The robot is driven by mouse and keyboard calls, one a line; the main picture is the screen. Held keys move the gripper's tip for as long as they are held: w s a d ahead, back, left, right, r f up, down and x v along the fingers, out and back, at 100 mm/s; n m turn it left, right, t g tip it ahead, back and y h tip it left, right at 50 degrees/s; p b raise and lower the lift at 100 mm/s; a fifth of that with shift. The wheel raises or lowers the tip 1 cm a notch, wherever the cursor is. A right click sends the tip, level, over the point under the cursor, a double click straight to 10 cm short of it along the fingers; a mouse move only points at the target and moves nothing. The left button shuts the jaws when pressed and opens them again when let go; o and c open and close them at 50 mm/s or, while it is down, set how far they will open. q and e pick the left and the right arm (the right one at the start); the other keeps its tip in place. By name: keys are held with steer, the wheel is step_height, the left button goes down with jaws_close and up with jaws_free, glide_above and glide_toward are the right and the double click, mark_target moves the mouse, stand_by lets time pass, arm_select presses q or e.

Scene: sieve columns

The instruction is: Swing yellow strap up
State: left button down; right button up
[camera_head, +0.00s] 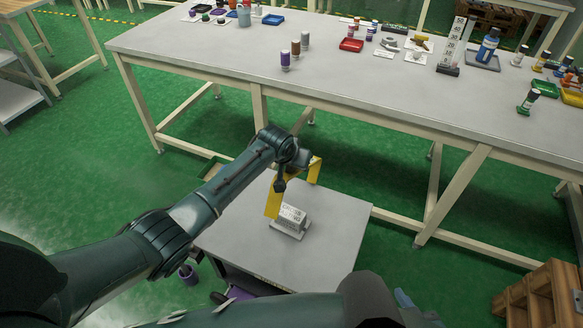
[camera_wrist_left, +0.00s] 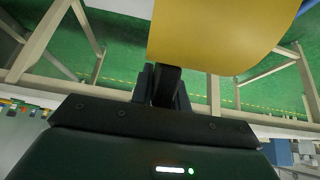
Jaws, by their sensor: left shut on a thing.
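The yellow strap (camera_head: 273,199) is a broad bent band above the small grey-topped table, beside a small grey device (camera_head: 291,219) with a printed label. One part hangs down by the device; another bends at the right, behind my wrist. My left gripper (camera_head: 281,184) is shut on the strap, and my arm and wrist hide its middle. In the left wrist view the strap (camera_wrist_left: 222,32) fills the top centre, close beyond the dark fingers (camera_wrist_left: 165,84). Whether the strap touches the device cannot be told. My right gripper is not seen.
The small table (camera_head: 340,215) has clear top around the device. Behind it a long workbench (camera_head: 225,55) carries bottles, trays (camera_head: 351,45) and a white column stand (camera_head: 453,45). A wooden crate (camera_head: 540,295) stands at lower right. Green floor lies between.

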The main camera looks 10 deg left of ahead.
arm_select(q)
steer(key=shift+w+d+r, duration=0.1)
steer(key=shift+w, duration=0.05)
steer(key=c, duration=1.4)
jaws_free()
steer(key=shift+o, duration=0.2)
steer(key=p+v, duration=0.2)
steer(key=v, duration=1.1)
